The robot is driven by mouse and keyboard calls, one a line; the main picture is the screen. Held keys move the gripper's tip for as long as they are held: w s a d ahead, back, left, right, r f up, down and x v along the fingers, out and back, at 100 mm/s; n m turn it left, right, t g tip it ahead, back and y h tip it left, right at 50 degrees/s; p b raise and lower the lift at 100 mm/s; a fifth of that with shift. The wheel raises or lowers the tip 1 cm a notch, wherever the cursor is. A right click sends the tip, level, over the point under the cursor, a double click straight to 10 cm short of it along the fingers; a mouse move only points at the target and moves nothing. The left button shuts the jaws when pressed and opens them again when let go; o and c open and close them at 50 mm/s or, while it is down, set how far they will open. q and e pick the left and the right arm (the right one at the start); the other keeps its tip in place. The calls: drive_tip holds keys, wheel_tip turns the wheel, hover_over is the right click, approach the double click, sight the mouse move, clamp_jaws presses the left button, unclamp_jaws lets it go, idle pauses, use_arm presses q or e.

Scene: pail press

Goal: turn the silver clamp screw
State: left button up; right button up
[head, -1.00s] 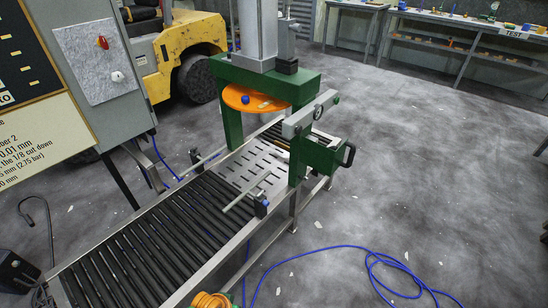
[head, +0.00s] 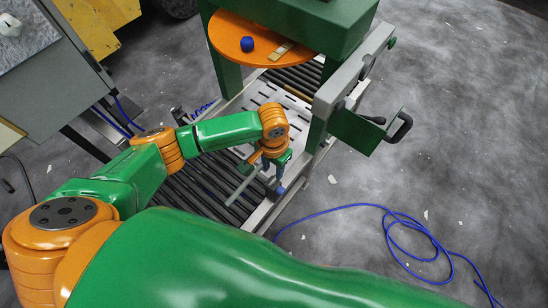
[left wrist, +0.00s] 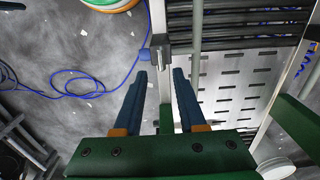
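A clamp (head: 277,188) with a dark blue end sits on the near conveyor rail, at the end of a grey guide rod (head: 243,186). My left gripper (head: 277,168) is just above and behind it. My right gripper is not in view.
The green press frame (head: 345,25) with its round orange plate (head: 250,42) stands over the conveyor behind my gripper. A green box with a black handle (head: 399,127) juts out to the right. A blue hose (head: 398,228) lies on the open floor.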

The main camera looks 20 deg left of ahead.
sight(274, 180)
use_arm(q)
wheel_tip(274, 180, down, 5)
drive_tip(key=b, duration=0.5)
drive_tip(key=shift+w+a, duration=0.1)
drive_tip(key=shift+w, duration=0.05)
drive_tip(key=shift+f, duration=1.2)
clamp_jaws()
drive_tip(key=n, duration=1.1)
drive_tip(key=shift+d+n, duration=0.2)
drive_tip(key=shift+n, duration=0.2)
drive_tip(key=n, duration=0.3)
drive_tip(key=shift+o, duration=1.2)
unclamp_jaws()
drive_tip(key=shift+a, duration=0.15)
